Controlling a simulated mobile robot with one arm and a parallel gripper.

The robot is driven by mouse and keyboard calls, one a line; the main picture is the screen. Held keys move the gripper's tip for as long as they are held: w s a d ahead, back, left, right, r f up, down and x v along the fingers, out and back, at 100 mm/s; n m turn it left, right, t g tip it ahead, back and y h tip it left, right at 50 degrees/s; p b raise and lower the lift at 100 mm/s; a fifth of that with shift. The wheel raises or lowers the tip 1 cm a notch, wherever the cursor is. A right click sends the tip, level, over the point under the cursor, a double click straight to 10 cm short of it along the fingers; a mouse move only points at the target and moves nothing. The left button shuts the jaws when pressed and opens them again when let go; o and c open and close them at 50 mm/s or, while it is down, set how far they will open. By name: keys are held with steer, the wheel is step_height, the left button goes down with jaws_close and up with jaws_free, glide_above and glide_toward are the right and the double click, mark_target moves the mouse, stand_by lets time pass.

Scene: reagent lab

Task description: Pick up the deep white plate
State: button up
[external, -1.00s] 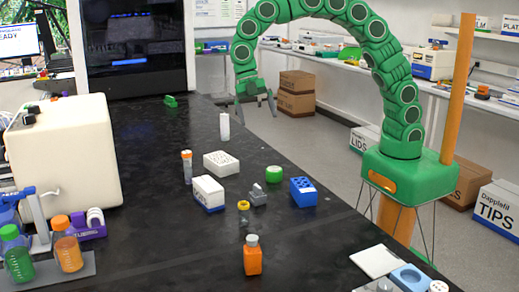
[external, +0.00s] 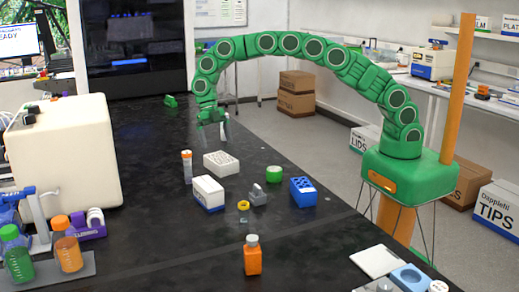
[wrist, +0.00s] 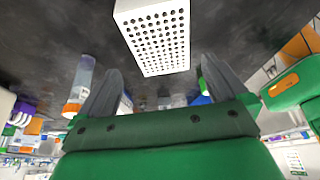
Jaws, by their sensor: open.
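The deep white plate (external: 221,164), a white block with rows of holes in its top, lies on the black bench in the external view. It also shows in the wrist view (wrist: 155,35), at the top centre, beyond my fingertips. My gripper (external: 213,138) is open and empty, pointing down above the bench, behind and slightly left of the plate. In the wrist view my two grey fingers (wrist: 160,67) are spread wide with nothing between them. The plate is apart from them.
A white box with a blue base (external: 208,193) and an orange-capped tube (external: 187,167) stand close to the plate. A green roll (external: 273,174) and a blue rack (external: 303,192) lie to the right. A white bottle is mostly hidden by my gripper.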

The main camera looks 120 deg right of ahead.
mark_target(220, 158)
steer(key=shift+d+f, duration=0.2)
steer(key=shift+f, duration=0.25)
steer(key=shift+x, duration=3.65)
steer(key=c, duration=0.8)
step_height(220, 158, up, 3)
steer(key=shift+r, duration=0.2)
steer(key=shift+s+a+r, duration=0.8)
steer(key=shift+s+r, duration=0.8)
steer(key=shift+s, duration=0.6)
steer(key=shift+s+a+r, duration=0.8)
steer(key=shift+s+r, duration=0.8)
steer(key=shift+s, duration=0.65)
steer(key=shift+s+a+r, duration=0.85)
steer(key=shift+s+r, duration=0.7)
steer(key=shift+s, duration=0.65)
